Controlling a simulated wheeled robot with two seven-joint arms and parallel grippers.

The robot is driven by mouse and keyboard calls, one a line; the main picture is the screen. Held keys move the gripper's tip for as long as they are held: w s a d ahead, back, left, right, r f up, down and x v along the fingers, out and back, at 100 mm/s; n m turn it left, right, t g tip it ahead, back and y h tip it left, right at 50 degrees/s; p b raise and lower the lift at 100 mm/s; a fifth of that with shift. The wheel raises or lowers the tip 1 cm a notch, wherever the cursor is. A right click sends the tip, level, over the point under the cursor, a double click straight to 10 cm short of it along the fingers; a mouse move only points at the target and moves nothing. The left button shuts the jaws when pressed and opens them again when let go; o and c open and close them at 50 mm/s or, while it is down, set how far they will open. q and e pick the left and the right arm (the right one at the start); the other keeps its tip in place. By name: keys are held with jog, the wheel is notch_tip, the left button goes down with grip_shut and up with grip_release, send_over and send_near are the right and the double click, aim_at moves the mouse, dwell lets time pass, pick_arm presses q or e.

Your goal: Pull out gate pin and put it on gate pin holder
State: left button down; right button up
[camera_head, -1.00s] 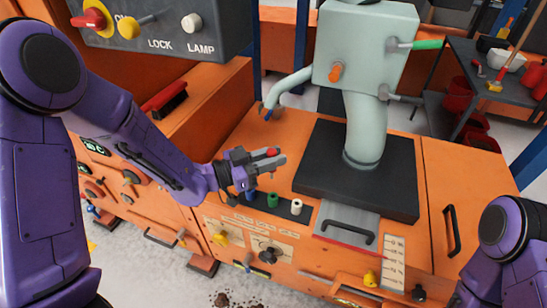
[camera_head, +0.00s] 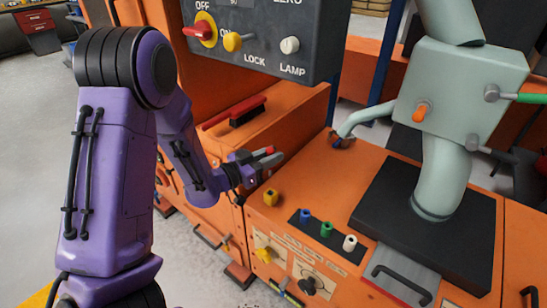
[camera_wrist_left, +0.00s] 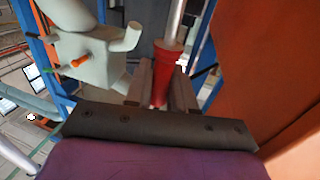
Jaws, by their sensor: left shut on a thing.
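My left gripper (camera_head: 262,158) is shut on a red-handled pin (camera_head: 265,151), which I take to be the gate pin. In the left wrist view, the red handle of this pin (camera_wrist_left: 161,78) sits between the two fingers, with a pale rod beyond it. The gripper appears above the left edge of the orange cabinet top, left of a dark strip (camera_head: 303,232) holding a blue, a green and a white peg. A yellow peg (camera_head: 270,197) stands apart, left of the strip. I cannot tell which part is the gate pin holder. My right gripper is out of view.
A grey-green machine (camera_head: 457,85) with an orange knob (camera_head: 422,110) stands on a black base (camera_head: 385,205) to the right. A dark control panel (camera_head: 262,32) hangs above the gripper. A red-handled brush (camera_head: 247,110) lies behind it on an orange ledge.

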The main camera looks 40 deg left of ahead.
aim_at(270, 172)
pick_arm(q)
jog(key=shift+f+b, duration=2.45)
jog(key=shift+f, duration=0.5)
jog(key=shift+f+b, duration=1.95)
jog(key=shift+f, duration=0.35)
jog(key=c, duration=0.9)
grip_release()
jog(key=p+v, duration=0.1)
jog(key=v, duration=0.9)
jog(key=shift+s, duration=0.25)
